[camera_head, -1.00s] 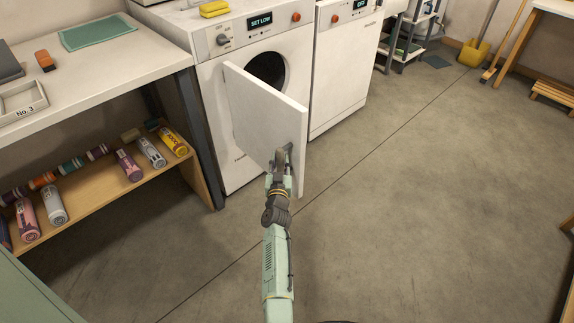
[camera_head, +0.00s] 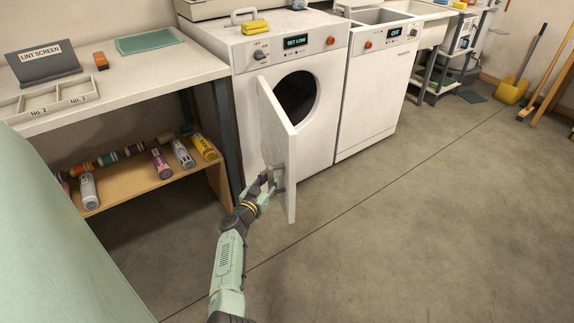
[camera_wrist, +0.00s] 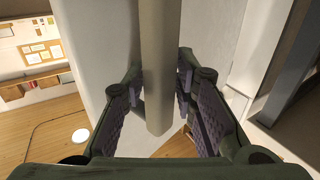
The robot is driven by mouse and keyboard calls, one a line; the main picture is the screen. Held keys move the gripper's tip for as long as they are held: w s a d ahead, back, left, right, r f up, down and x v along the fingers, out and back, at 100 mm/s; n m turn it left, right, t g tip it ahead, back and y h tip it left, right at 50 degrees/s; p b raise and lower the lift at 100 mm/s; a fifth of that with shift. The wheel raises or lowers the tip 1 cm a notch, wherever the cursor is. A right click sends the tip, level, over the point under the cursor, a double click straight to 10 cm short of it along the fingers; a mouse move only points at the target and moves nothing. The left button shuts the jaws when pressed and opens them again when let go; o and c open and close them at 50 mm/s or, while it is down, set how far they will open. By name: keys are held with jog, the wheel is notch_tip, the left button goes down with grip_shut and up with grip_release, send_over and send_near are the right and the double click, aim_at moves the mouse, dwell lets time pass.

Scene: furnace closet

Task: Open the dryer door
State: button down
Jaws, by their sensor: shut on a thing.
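The dryer (camera_head: 330,75) is the white machine with the "SET LOW" display in the head view. Its square white door (camera_head: 277,140) stands swung well out, and the dark round drum opening (camera_head: 295,97) shows behind it. My gripper (camera_head: 268,180) is at the door's outer face, low near its free edge, on the handle (camera_head: 279,176). In the wrist view the handle (camera_wrist: 157,70) is a pale bar between my two padded fingers (camera_wrist: 160,100), which are shut on it. The far ends of the fingers are partly hidden by the bar.
A white worktable (camera_head: 150,70) with a lint screen bin stands left of the dryer, above a wooden shelf (camera_head: 125,187) of bottles and cans. Another white machine (camera_head: 375,90) with an "OFF" display stands to the right. The floor (camera_head: 420,220) in front is clear.

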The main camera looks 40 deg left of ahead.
jog(key=shift+s+a+r+h, duration=0.15)
jog(key=shift+s+a, duration=0.35)
jog(key=shift+a, duration=0.1)
jog(key=shift+s+a+r+h, duration=0.15)
jog(key=shift+s+a, duration=0.35)
jog(key=shift+a, duration=0.05)
jog(key=c, duration=1.8)
grip_release()
jog(key=shift+d, duration=0.1)
jog(key=o, duration=0.4)
jog(key=shift+w+f, duration=0.1)
jog(key=shift+f, duration=0.05)
jog(key=shift+d, duration=0.15)
jog(key=shift+f, duration=0.1)
